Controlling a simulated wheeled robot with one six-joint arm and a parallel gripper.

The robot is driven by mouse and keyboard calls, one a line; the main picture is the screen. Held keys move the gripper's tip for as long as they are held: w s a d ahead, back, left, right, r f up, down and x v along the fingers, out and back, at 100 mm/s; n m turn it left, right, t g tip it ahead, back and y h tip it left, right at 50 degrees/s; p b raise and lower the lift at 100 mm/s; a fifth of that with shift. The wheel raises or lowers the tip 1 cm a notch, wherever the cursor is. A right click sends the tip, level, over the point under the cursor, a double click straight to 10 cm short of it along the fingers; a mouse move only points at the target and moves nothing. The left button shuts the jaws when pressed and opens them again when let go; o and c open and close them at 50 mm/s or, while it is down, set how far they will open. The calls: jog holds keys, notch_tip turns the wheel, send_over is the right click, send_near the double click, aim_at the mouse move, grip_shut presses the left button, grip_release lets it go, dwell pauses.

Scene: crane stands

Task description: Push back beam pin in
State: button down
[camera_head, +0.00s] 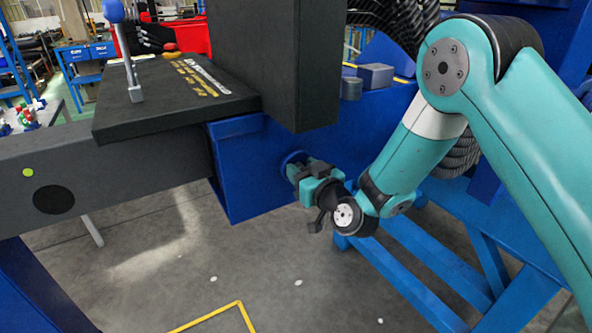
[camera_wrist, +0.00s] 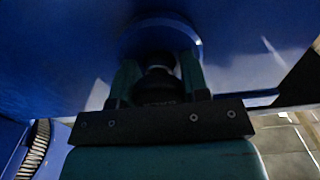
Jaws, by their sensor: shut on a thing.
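My gripper (camera_head: 296,167) is at the front face of the blue beam housing (camera_head: 243,176), left of my arm's elbow in the head view. In the wrist view my gripper (camera_wrist: 159,72) has its two fingers on either side of a dark round pin (camera_wrist: 161,62) and is shut on it. The pin stands at a round blue collar (camera_wrist: 160,36) on the blue face. How deep the pin sits is hidden by my gripper. The dark beam (camera_head: 105,172) enters the housing from the left.
A dark upright post (camera_head: 288,60) rises above the housing. A lever with a blue knob (camera_head: 114,11) stands on the black plate (camera_head: 170,95). A blue slatted frame (camera_head: 420,255) lies below my arm. The floor (camera_head: 190,270) in front is open.

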jog(key=shift+w+a+r, duration=0.1)
jog(key=c, duration=0.7)
grip_release()
jog(key=shift+o, duration=0.2)
jog(key=s+d+b, duration=0.1)
jog(key=b, duration=0.2)
jog(key=shift+s+f+b, duration=0.15)
jog(key=shift+f+b, duration=0.15)
jog(key=shift+f, duration=0.1)
jog(key=b+v, duration=1.5)
jog(key=b, duration=0.5)
jog(key=shift+s+r, duration=0.3)
jog(key=shift+r, duration=0.05)
jog(key=shift+d, duration=0.1)
